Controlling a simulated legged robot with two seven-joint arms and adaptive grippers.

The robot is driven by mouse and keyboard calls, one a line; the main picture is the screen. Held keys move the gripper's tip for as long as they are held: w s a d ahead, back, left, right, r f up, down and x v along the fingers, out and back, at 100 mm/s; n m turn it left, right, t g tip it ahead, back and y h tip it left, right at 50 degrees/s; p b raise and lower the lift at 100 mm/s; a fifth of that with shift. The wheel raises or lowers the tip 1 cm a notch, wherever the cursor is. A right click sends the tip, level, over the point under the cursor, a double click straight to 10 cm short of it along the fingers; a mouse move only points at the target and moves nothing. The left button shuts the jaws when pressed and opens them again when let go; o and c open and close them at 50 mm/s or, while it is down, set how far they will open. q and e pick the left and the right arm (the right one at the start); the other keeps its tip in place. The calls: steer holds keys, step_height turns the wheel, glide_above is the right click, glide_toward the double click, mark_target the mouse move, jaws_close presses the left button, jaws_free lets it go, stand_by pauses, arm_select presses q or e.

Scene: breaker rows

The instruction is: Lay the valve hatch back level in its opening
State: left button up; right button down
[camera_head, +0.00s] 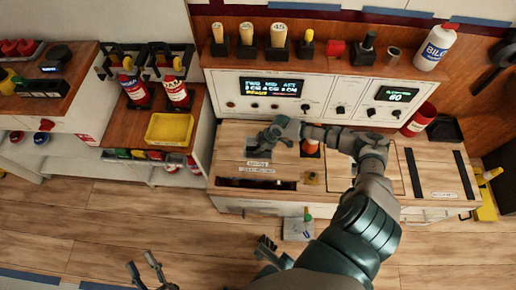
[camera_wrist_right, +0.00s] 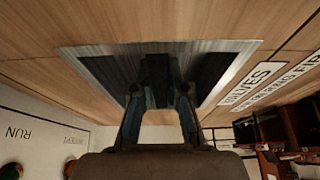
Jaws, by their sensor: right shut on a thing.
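The valve hatch (camera_head: 232,146) appears as a wooden panel with lettered labels at the left of the worktop; a long dark gap (camera_head: 258,184) shows along its front edge. Whether the panel is tilted is hard to tell. My right gripper (camera_head: 272,133) is over the panel's rear part. In the right wrist view its fingers (camera_wrist_right: 158,95) are shut on a dark block-like part, probably the hatch handle, within a metal-rimmed dark recess (camera_wrist_right: 212,72). A "VALVES" label (camera_wrist_right: 250,85) lies beside it. My left gripper (camera_head: 146,270) is open and empty, low over the floor.
An orange and white object (camera_head: 311,148) and a small brass knob (camera_head: 311,179) stand right of the hatch, near my right forearm. The control panel (camera_head: 318,96) rises behind. A yellow tray (camera_head: 170,128) sits on the left bench. The floor in front is mostly clear.

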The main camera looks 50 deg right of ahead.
mark_target(257, 156)
steer(key=a+f+b, duration=0.1)
steer(key=a+f, duration=0.1)
steer(key=f, duration=0.1)
steer(key=shift+f+b, duration=0.1)
steer(key=shift+b, duration=0.3)
steer(key=shift+d+f, duration=0.15)
steer(key=shift+f, duration=0.1)
steer(key=shift+d+f, duration=0.15)
steer(key=shift+f, duration=0.1)
steer(key=shift+w, duration=0.1)
steer(key=shift+f, duration=0.3)
arm_select(q)
steer(key=shift+s+a+r+n+t+b, duration=0.15)
steer(key=shift+s+a+n+t+b, duration=0.15)
steer(key=shift+s+t+b, duration=0.4)
steer(key=shift+s+a+r+n+t+b, duration=0.15)
steer(key=shift+s+a+t+b, duration=0.15)
steer(key=shift+t, duration=0.6)
steer(key=shift+s+a+r+n+t+b, duration=0.15)
steer(key=shift+s+a+n+t+b, duration=0.2)
steer(key=shift+s+t, duration=0.35)
arm_select(e)
steer(key=shift+d+f, duration=0.2)
steer(key=shift+f, duration=1.95)
